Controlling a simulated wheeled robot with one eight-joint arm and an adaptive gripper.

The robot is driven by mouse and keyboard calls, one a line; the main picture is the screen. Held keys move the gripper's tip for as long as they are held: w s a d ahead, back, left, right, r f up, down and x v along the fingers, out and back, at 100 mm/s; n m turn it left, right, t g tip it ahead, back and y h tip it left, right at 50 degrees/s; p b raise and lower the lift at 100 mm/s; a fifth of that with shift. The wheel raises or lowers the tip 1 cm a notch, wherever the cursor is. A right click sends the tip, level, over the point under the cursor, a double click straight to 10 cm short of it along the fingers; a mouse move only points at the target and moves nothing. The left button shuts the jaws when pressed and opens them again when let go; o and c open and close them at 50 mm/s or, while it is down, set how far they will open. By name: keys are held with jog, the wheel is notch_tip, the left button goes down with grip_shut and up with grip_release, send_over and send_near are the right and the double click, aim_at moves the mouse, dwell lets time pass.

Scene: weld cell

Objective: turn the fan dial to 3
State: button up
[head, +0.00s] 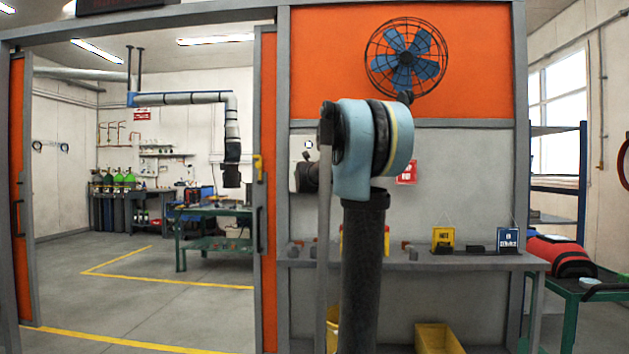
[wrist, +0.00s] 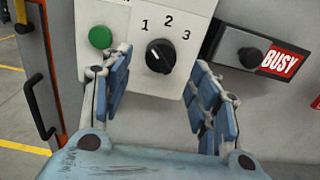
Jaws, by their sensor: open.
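The fan dial (wrist: 160,56) is a round black knob on a pale panel (wrist: 118,20) marked 1, 2 and 3. Its pale pointer mark appears to face up and left, toward the 1. My gripper (wrist: 160,66) is open in the wrist view, with one blue-padded finger on each side below the dial. Nothing is between the fingers, and they look apart from the knob. In the head view my arm blocks the dial and the fingers. The blue-bladed fan (head: 405,57) hangs in a black cage on the orange wall panel.
A green button (wrist: 100,37) sits left of the dial. A dark box with a black knob (wrist: 249,57) and a red BUSY sign (wrist: 286,62) are to the right. A black door handle (wrist: 35,105) is at far left. A grey shelf (head: 470,263) runs along the wall.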

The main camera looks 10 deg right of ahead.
jog(key=shift+x, duration=2.3)
jog(key=c, duration=1.1)
